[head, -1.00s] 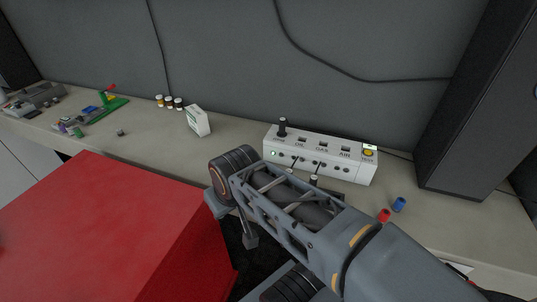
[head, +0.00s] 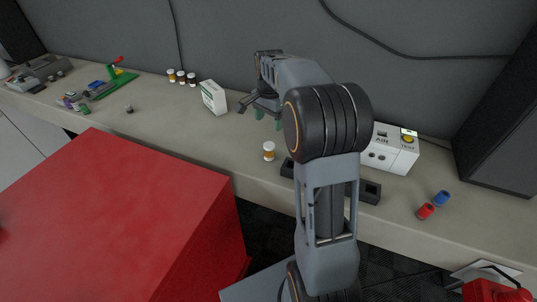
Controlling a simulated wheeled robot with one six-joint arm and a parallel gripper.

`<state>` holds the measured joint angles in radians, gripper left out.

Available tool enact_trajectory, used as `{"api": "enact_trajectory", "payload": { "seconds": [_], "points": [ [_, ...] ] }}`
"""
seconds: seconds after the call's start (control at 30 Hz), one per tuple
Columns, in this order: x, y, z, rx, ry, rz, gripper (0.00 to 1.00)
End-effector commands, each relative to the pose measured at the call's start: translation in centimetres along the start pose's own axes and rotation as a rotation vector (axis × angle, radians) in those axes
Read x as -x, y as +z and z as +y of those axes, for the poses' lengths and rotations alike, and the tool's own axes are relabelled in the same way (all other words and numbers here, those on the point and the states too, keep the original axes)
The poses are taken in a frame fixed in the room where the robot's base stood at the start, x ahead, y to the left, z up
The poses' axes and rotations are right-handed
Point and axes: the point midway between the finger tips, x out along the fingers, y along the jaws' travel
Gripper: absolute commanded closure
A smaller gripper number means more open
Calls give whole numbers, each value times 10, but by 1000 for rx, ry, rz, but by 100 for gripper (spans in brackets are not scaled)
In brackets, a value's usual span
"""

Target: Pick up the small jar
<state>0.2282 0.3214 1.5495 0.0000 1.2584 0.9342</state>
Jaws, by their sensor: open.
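A small jar (head: 268,151), orange with a white cap, stands upright near the front edge of the bench, just left of my arm. Several similar small jars (head: 181,76) stand in a row at the back left by the wall; the frames do not show which one is meant. My gripper (head: 268,118) hangs above the bench, behind the front jar in the picture and apart from it. Its greenish fingertips are spread and nothing shows between them. My arm hides part of the gripper.
A white and green box (head: 214,98) stands left of my gripper. My arm partly covers a white control box (head: 393,153). Dark blocks (head: 369,192) lie at the front edge. Red (head: 425,211) and blue (head: 442,198) cylinders lie right. A red cabinet (head: 120,215) stands in front.

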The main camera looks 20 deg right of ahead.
Motion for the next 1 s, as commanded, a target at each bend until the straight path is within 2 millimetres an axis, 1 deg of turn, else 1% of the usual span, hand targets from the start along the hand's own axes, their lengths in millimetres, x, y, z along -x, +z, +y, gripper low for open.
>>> {"api": "enact_trajectory", "payload": {
  "seconds": [0.1,0.4,0.53,0.77,1.0],
  "points": [
    [-19,-5,-3,-32,12,-9,27],
    [-70,-4,-4,-35,14,-10,27],
    [-84,-4,-4,-35,12,-8,27],
    [-96,-4,-4,-34,11,-8,27],
    [-128,-3,-4,-34,13,-9,27]
  ]
}}
